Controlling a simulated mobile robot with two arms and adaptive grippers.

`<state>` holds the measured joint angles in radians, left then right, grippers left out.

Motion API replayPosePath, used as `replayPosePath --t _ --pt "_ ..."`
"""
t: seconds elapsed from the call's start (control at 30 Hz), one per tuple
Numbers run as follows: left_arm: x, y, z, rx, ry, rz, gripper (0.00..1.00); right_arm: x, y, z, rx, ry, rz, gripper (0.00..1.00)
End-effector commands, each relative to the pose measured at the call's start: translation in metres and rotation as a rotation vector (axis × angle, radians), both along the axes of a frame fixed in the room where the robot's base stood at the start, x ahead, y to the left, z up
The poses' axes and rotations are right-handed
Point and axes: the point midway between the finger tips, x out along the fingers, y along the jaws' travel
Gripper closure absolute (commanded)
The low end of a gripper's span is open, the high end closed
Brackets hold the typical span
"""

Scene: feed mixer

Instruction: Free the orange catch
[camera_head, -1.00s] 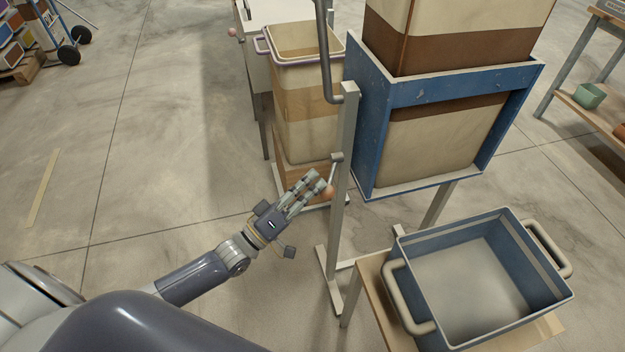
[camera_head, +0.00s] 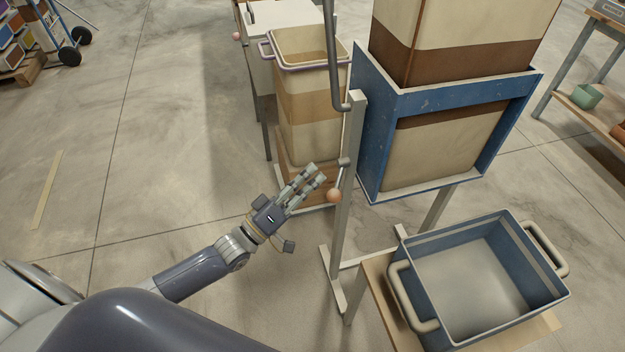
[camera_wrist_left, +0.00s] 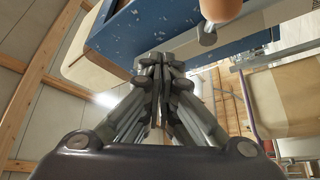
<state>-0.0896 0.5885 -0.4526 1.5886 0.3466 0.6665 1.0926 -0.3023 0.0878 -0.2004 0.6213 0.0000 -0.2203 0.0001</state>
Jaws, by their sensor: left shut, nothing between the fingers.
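The orange catch is a ball knob (camera_head: 334,195) on a short rod that hangs from a pivot on the pale upright post (camera_head: 350,170) of the blue-framed mixer. My left gripper (camera_head: 317,171) is just left of the knob, its fingers shut and empty, pointing up and right. A small gap shows between fingers and knob. In the left wrist view the knob (camera_wrist_left: 221,8) is at the top edge, beyond and right of the shut fingertips (camera_wrist_left: 162,62). My right gripper is not in view.
A grey bent handle (camera_head: 336,70) rises beside the post. The blue frame (camera_head: 375,130) holds a tall beige-brown bin. A blue crate (camera_head: 400,285) with beige handles stands on a low wooden stand at right. A purple-rimmed bin (camera_head: 300,120) stands behind.

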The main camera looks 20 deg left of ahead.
Motion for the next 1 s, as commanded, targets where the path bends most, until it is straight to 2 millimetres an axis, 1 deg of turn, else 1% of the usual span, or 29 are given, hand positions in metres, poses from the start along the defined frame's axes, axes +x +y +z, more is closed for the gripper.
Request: replayPosePath --t 0.03,0.2,0.3,0.4,0.53,1.0 --pt "-0.011 0.011 -0.023 0.009 0.016 0.002 1.00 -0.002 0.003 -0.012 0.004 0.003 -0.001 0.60" --pt "-0.032 0.035 -0.039 0.006 0.014 0.002 1.00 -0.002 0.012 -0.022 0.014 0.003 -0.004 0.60" --pt "-0.041 0.045 -0.045 0.005 0.012 0.001 1.00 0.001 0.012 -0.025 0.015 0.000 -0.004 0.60" --pt "-0.047 0.052 -0.049 0.005 0.010 0.002 1.00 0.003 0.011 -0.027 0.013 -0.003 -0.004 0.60" --pt "-0.051 0.056 -0.051 0.002 0.008 0.002 1.00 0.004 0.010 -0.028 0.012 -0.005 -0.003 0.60" --pt "-0.051 0.057 -0.051 0.002 0.008 0.002 1.00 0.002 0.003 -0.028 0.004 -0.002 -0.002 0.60"
